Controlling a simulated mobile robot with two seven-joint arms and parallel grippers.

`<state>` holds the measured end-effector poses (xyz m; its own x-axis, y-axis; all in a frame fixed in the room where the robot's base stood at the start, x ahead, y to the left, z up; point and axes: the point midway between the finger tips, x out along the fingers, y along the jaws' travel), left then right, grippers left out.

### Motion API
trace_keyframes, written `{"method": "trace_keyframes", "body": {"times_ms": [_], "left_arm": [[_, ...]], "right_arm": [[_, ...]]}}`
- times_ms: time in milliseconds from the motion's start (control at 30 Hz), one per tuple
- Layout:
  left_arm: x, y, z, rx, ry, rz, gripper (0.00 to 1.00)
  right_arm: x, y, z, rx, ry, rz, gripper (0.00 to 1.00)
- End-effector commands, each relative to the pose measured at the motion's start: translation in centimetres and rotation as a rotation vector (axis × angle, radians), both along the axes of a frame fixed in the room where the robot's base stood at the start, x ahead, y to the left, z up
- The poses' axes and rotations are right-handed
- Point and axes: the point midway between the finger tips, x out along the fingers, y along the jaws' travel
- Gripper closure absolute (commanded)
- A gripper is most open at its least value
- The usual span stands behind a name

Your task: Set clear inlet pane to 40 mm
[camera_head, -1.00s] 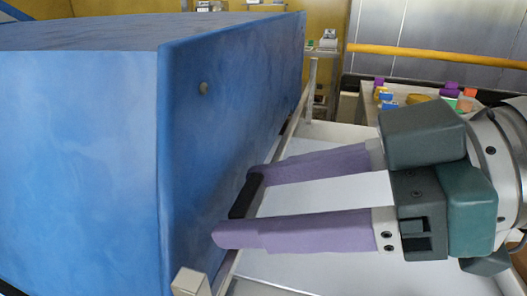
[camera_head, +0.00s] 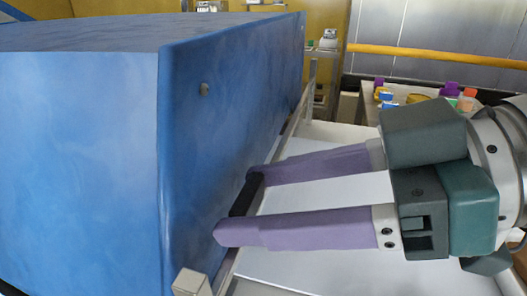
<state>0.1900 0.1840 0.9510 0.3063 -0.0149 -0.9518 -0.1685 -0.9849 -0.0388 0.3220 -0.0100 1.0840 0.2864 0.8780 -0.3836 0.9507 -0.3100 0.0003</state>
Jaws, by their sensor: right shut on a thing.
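My right gripper (camera_head: 238,204) comes in from the right, with two purple fingers pointing left. Its fingertips are shut on a short black grip bar (camera_head: 245,196), beside the lower part of the blue housing (camera_head: 230,110). I cannot clearly make out the clear pane or its edges. Whether the black bar is part of the pane cannot be told. No millimetre scale is readable. My left gripper is not in view.
A metal rail (camera_head: 309,90) runs along the housing's right side, with a square post end (camera_head: 191,283) at the front. A white surface (camera_head: 290,270) lies below my right gripper. A table with small coloured items (camera_head: 388,97) stands behind.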

Motion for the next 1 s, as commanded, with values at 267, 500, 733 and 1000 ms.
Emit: {"method": "trace_keyframes", "body": {"times_ms": [267,500,733,1000], "left_arm": [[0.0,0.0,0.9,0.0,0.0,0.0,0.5],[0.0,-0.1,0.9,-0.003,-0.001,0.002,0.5],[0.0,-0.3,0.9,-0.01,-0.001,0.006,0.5],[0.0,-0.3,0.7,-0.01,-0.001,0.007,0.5]], "right_arm": [[0.0,0.1,1.9,0.005,0.0,0.001,1.0],[0.0,0.1,2.0,0.007,-0.003,0.001,0.24],[0.0,0.1,1.8,0.004,-0.001,0.001,0.07],[-0.1,-0.5,1.8,0.001,0.0,0.0,0.07]]}}
